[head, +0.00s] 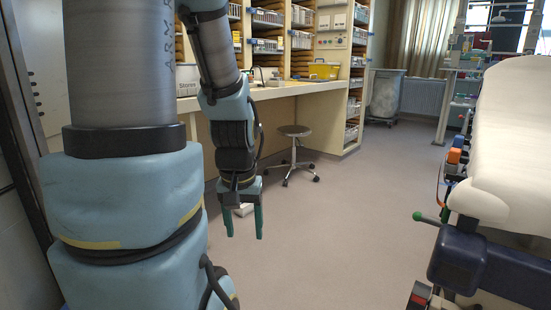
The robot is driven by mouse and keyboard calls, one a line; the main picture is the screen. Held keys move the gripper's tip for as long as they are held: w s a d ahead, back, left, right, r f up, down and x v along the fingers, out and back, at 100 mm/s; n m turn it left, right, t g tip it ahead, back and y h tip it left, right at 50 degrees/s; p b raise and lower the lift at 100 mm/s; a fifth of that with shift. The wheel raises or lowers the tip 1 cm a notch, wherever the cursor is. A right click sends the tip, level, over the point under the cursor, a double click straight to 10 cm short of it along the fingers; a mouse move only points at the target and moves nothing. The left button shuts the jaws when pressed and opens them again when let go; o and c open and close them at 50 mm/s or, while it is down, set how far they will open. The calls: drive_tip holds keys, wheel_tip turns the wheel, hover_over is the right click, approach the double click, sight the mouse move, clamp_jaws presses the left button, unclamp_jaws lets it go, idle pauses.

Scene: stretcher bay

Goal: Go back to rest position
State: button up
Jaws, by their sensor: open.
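My gripper (243,223) hangs from my arm left of the middle in the head view, pointing down. Its two green fingers are apart, and I see nothing held between them. The grey floor shows beyond and around the fingers. A small whitish thing (244,210) shows behind the gripper, partly hidden by it; I cannot tell what it is.
A long counter (290,89) with shelves runs behind my arm, with a yellow box (323,70) on it. A wheeled stool (295,131) stands before the counter. A white-covered stretcher (510,130) fills the right side. The floor (340,225) between is clear.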

wheel_tip(320, 180, up, 21)
drive_tip(key=p, duration=1.8)
drive_tip(key=shift+p, duration=0.4)
idle(0.3)
